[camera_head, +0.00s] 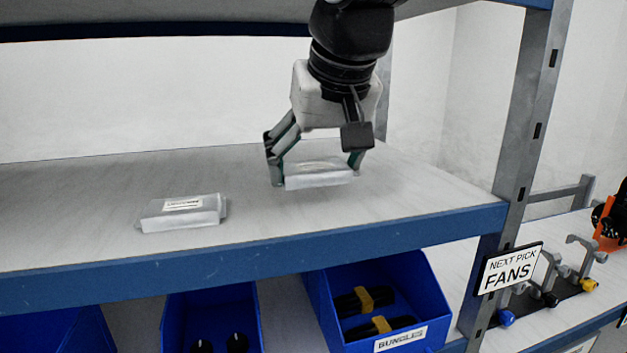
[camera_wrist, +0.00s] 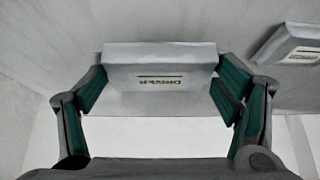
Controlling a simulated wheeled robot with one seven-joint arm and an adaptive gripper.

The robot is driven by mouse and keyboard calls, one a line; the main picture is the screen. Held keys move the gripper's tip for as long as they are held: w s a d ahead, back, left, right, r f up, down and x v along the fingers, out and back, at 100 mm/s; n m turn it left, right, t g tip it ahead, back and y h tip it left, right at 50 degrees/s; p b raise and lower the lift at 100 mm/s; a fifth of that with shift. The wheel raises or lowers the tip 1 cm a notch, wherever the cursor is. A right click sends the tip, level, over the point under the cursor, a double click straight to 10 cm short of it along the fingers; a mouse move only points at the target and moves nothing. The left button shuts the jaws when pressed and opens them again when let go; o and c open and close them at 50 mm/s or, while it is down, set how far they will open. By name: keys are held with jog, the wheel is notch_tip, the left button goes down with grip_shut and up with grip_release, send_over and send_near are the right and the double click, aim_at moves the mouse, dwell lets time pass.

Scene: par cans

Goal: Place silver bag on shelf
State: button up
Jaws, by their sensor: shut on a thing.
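A silver bag (camera_head: 320,175) is between the fingers of my gripper (camera_head: 316,166), at or just above the shelf (camera_head: 400,195); I cannot tell whether it touches the board. In the wrist view the bag (camera_wrist: 160,68) shows a printed label, with the green-padded fingers of my gripper (camera_wrist: 160,92) at its two ends. A second silver bag (camera_head: 182,212) with a white label lies flat on the shelf to the left. It also shows at the upper right of the wrist view (camera_wrist: 297,53).
A blue beam (camera_head: 250,262) edges the shelf front, and a grey upright (camera_head: 530,100) stands at the right. Blue bins (camera_head: 390,290) sit below, one holding black and yellow bundles. An upper shelf (camera_head: 150,14) hangs overhead. The board between the bags is clear.

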aim_at(314, 184)
jog(key=shift+w+a+f, duration=0.1)
jog(key=shift+w+a, duration=0.05)
jog(key=shift+w, duration=0.4)
jog(key=shift+f, duration=1.7)
jog(key=shift+f, duration=0.1)
jog(key=o, duration=1.1)
